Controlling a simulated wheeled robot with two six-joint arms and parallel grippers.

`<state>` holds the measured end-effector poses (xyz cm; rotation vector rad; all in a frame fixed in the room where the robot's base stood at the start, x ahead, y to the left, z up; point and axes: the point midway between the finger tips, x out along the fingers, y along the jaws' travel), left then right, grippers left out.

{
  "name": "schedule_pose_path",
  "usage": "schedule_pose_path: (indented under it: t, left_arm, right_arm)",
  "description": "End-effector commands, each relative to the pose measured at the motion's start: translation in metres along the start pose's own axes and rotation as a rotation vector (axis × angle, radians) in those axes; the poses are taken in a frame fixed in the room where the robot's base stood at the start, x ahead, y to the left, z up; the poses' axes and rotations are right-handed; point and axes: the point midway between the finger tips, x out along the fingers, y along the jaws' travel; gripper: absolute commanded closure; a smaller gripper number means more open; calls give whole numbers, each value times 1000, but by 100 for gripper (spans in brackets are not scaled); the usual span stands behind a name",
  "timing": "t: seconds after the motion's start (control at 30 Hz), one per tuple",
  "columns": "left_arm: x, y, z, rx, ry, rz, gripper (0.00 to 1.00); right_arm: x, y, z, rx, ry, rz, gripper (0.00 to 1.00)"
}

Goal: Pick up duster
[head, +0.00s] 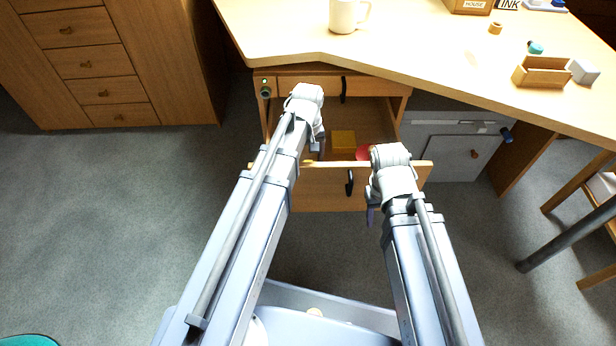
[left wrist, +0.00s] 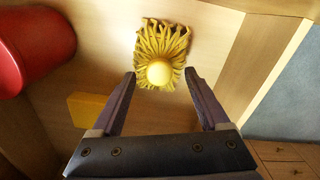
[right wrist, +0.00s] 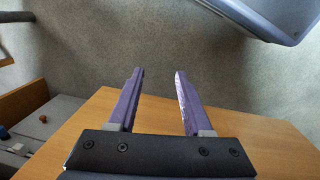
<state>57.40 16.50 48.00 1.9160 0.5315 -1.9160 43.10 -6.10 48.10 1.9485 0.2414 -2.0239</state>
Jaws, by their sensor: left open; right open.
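The duster (left wrist: 160,45), a fringe of yellow strands with a round yellow knob, lies on the drawer floor in the left wrist view. In the head view it is mostly hidden by my left arm. My left gripper (left wrist: 160,75) is open and empty, its fingertips pointing at the duster with the knob showing between them. In the head view my left gripper (head: 320,148) reaches into the open drawer (head: 375,115). My right gripper (right wrist: 158,73) is open and empty outside the drawer, by its front panel; it also shows in the head view (head: 372,214).
A yellow block (head: 343,140) and a red round container (head: 363,152) are also in the drawer; the container (left wrist: 35,40) is left of the duster in the left wrist view. The desk top (head: 430,50) overhangs behind, with a white mug (head: 346,16).

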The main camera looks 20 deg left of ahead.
Motion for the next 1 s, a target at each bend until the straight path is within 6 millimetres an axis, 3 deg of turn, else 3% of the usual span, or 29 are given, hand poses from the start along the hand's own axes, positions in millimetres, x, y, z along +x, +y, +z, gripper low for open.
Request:
schedule_pose_path:
  t: [0.03,0.13,0.47,1.0]
  left_arm:
    - [14,0,2,1,0,0,21]
    - [25,0,1,0,0,0,21]
    - [26,0,1,0,0,0,21]
    - [26,0,1,0,0,0,82]
  right_arm:
    - [14,-2,-1,0,0,-1,50]
    - [25,-3,-2,3,0,-1,50]
    - [26,-3,-2,5,0,-1,50]
    - [26,-3,-2,5,0,-1,50]
